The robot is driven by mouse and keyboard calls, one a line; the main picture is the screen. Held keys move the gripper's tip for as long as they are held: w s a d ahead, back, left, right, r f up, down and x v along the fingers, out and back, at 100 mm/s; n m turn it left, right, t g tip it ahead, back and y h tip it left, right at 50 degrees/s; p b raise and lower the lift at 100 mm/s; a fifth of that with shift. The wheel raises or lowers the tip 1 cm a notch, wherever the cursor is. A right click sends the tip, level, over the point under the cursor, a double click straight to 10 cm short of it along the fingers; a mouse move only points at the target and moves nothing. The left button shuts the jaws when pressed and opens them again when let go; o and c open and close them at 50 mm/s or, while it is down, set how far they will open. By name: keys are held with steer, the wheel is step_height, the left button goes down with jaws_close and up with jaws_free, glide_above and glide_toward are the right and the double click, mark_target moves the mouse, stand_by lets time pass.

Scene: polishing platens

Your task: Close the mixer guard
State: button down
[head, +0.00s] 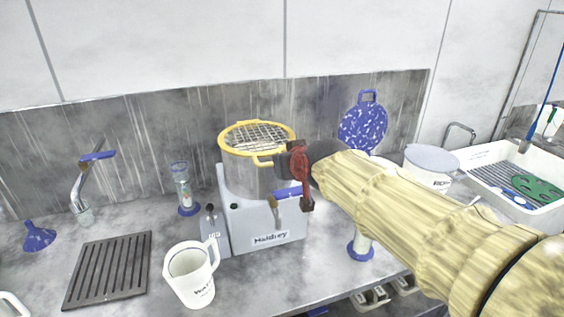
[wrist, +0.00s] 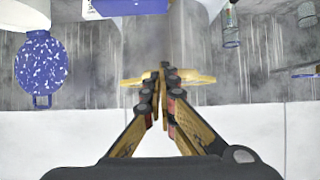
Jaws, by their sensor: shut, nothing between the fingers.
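The mixer (head: 265,222) is a grey machine with a metal bowl (head: 240,177) and stands on the counter against the backsplash. Its guard (head: 257,124), a yellow ring with a wire grid, lies across the bowl's top, roughly level; I cannot tell whether it is fully seated. A yellow tab sticks out at its front right. My gripper (head: 287,160) is shut and empty at the guard's right front, close to that tab. In the wrist view, the shut fingertips (wrist: 164,72) overlap the yellow guard (wrist: 195,79), seen edge-on; contact is unclear. My forearm hides the counter right of the mixer.
A white jug (head: 190,276) stands in front of the mixer, left of it. A blue speckled disc (head: 363,130) stands behind my arm; a white sink (head: 520,180) is right.

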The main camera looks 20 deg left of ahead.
steer(key=shift+f, duration=0.5)
step_height(320, 180, up, 6)
steer(key=p, duration=0.3)
steer(key=s+d+f+g+h, duration=0.3)
steer(key=s+d+f+g, duration=0.1)
steer(key=s+d+f, duration=1.05)
steer(key=s+d+m+h, duration=0.1)
steer(key=s+d+m, duration=0.1)
steer(key=s+d, duration=0.3)
steer(key=s+d+f+m+h, duration=0.1)
steer(key=s+d+m, duration=0.2)
steer(key=d, duration=0.9)
steer(key=s+d+f+m+h, duration=0.1)
steer(key=s+d+m+h, duration=0.1)
steer(key=s+d, duration=0.4)
steer(key=shift+s+d, duration=0.3)
steer(key=shift+d, duration=0.9)
steer(key=shift+a, duration=0.1)
